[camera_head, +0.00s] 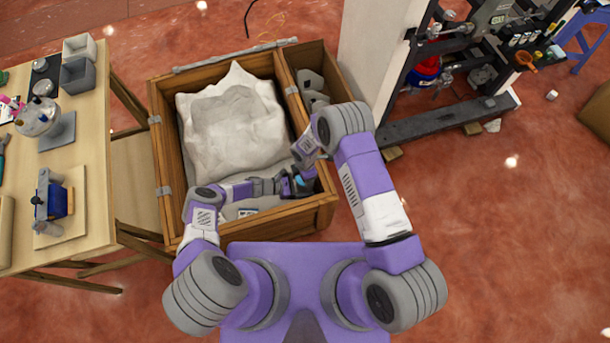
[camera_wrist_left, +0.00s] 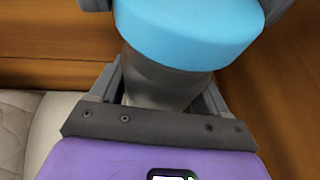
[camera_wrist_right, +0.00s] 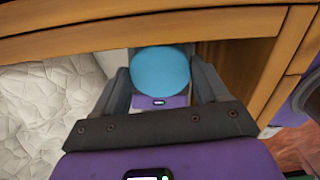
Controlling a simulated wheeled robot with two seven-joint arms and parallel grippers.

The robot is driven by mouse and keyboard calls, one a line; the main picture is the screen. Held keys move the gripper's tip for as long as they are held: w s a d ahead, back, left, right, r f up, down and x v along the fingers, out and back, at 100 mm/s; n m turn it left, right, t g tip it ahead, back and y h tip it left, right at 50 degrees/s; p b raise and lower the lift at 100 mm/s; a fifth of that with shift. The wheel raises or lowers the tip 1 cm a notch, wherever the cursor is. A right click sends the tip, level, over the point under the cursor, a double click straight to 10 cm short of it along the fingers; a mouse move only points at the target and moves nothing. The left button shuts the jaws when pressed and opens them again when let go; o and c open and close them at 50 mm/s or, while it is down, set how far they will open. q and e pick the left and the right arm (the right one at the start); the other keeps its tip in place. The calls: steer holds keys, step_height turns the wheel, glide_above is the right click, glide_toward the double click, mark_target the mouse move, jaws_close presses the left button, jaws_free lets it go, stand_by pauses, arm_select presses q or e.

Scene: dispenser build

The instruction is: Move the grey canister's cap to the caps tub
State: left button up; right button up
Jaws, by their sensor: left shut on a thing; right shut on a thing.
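The grey canister (camera_wrist_left: 160,82) is between the fingers of my left gripper (camera_wrist_left: 158,88), which is shut on it. Its round light-blue cap (camera_wrist_left: 188,32) sits at its top end. In the right wrist view the cap (camera_wrist_right: 160,70) lies between the fingers of my right gripper (camera_wrist_right: 162,78), which is shut on it. Part of my purple left gripper shows just beyond the cap there. In the head view both grippers meet over the front right of the wooden crate, and the canister is mostly hidden. I cannot tell whether the cap is loose from the canister.
The wooden crate (camera_head: 268,226) holds a crumpled pale liner (camera_head: 235,115); a narrow side compartment holds grey pieces (camera_head: 312,80). On the left table (camera_head: 92,130) stand a grey tub (camera_head: 78,75) and a white tub (camera_head: 80,47); I cannot tell which is for caps. A dark rack stands right.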

steer(key=shift+r, duration=0.1)
steer(key=shift+r, duration=1.95)
arm_select(q)
steer(key=o, duration=1.5)
